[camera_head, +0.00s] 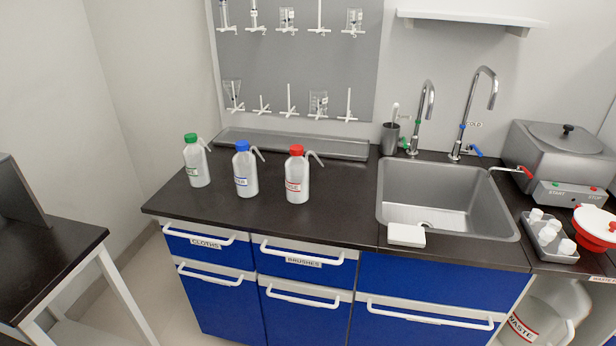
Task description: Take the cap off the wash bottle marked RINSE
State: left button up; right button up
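Three white wash bottles with bent spouts stand upright and apart on the dark counter. The right bottle (299,182) has a red cap (296,150) and a red-lettered label turned partly left; it seems to end in "SE", but I cannot read it whole. The middle bottle (246,176) has a blue cap (242,146) and a blue label. The left bottle (197,166) has a green cap (190,138) and a green label. All three caps are on their bottles. Neither of my grippers is in view.
A steel sink (440,196) with two taps lies right of the bottles, a white block (406,235) on its front edge. A long drip tray (310,147) lies behind the bottles under a pegboard (290,60). A lidded steel bath (557,150) stands right. The counter before the bottles is clear.

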aim_at(296, 168)
jog(key=i+l+u, duration=0.1)
jog(key=i+l, duration=0.65)
jog(key=i+j, duration=0.05)
